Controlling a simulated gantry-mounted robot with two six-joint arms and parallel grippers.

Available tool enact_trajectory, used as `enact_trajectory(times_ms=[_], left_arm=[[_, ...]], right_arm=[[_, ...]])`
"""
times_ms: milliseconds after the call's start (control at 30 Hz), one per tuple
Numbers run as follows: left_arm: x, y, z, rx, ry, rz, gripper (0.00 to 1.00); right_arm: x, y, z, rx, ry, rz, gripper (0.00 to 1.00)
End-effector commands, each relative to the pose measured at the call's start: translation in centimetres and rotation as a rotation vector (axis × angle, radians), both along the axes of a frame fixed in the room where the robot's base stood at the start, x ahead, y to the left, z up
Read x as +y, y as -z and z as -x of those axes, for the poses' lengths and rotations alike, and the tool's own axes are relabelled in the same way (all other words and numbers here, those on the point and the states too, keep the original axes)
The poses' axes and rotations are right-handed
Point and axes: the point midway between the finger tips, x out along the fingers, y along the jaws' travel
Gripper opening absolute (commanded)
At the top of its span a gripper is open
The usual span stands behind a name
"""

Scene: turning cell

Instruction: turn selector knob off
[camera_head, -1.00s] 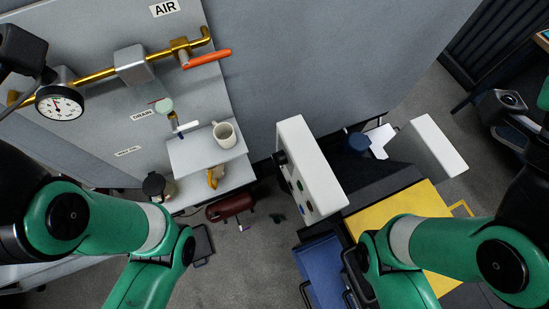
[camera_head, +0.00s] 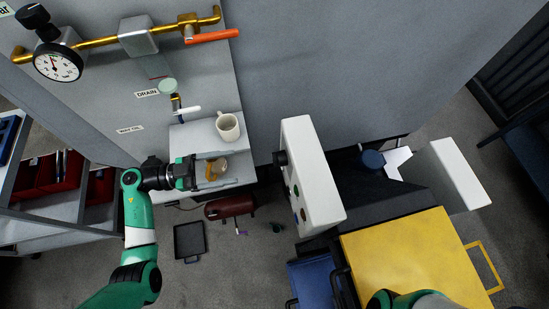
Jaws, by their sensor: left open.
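A white control box (camera_head: 311,182) stands right of centre, its left face turned partly toward me. A black knob (camera_head: 280,158) sticks out near the top of that face, with several coloured buttons below it; which way the knob points is too small to tell. My left gripper (camera_head: 228,170) is open, fingers pointing right, left of the box and apart from the knob. It passes over a small shelf and partly hides a yellow-brown item (camera_head: 215,168) there. Of my right arm only a green link shows at the bottom edge; its gripper is out of view.
A mug (camera_head: 227,127) stands on the grey shelf above my left gripper. Brass piping with a gauge (camera_head: 57,62) and an orange lever (camera_head: 213,37) runs along the upper left. A red cylinder (camera_head: 230,206) lies below. A yellow lid (camera_head: 405,255) fills the lower right.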

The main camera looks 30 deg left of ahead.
Motion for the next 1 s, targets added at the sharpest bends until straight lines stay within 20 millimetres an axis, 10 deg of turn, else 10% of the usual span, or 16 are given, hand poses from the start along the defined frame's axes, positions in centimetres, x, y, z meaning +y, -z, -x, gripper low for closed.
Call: enact_trajectory(times_ms=[600, 1000], left_arm=[[-8.5, -0.2, -5.9, -0.006, 0.007, -0.002, 0.80], [-9.6, -0.3, -6.8, -0.006, 0.002, -0.002, 0.80]], right_arm=[[0.0, 0.1, 0.0, 0.000, 0.000, 0.000, 0.00], [0.0, 0.1, 0.0, 0.000, 0.000, 0.000, 0.00]])
